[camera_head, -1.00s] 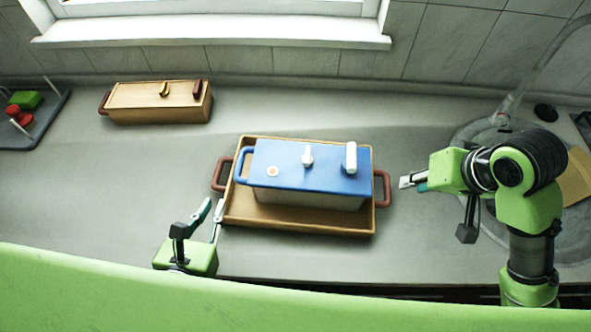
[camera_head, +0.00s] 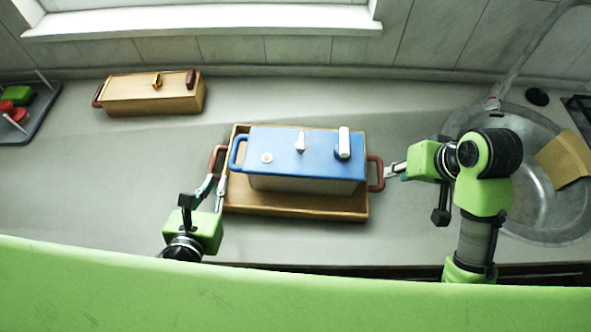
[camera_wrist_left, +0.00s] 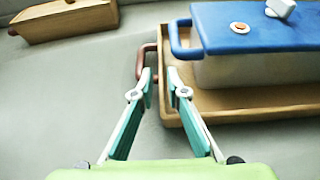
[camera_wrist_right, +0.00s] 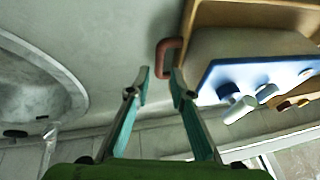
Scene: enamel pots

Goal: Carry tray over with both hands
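The wooden tray (camera_head: 295,203) with red-brown side handles stands on the counter and bears a pot with a blue lid (camera_head: 280,146). My left gripper (camera_head: 213,184) is open at the tray's left handle (camera_head: 214,160). In the left wrist view, this handle (camera_wrist_left: 141,62) is just beyond and partly behind the left finger. My right gripper (camera_head: 390,172) is at the right handle (camera_head: 377,173). The right wrist view shows it open, with the handle (camera_wrist_right: 162,57) just ahead of the fingertips. Neither gripper visibly holds a handle.
A wooden box-like pot (camera_head: 150,95) stands at the back left. A dark tray (camera_head: 45,120) with red and green items is at the far left. A sink (camera_head: 540,205) with a tan board (camera_head: 565,160) lies right. The counter left of the tray is clear.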

